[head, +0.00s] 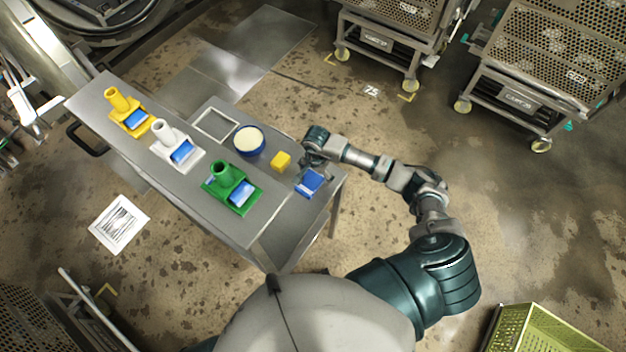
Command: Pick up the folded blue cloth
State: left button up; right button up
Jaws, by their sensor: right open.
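The folded blue cloth (310,184) lies at the near right end of the steel table (258,236), close to its edge. My right gripper (314,171) is just behind the cloth, at its upper edge in the head view. It is open. I cannot tell whether the fingers touch the cloth. My left gripper is not in view.
A yellow block (280,160) and a blue bowl (249,141) of pale grains stand left of the gripper. Perforated carts (391,38) stand behind on the floor.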

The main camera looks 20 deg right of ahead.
aim_at(314, 178)
jog(key=shift+a, duration=0.4)
jog(key=shift+c, duration=1.4)
jog(key=shift+a+r, duration=0.1)
jog(key=shift+a, duration=0.05)
jog(key=c, duration=0.9)
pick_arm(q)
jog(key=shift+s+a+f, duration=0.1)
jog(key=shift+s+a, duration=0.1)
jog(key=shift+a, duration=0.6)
pick_arm(e)
jog(key=shift+o, duration=0.2)
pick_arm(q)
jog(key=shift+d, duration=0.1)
pick_arm(e)
jog(key=shift+d, duration=0.25)
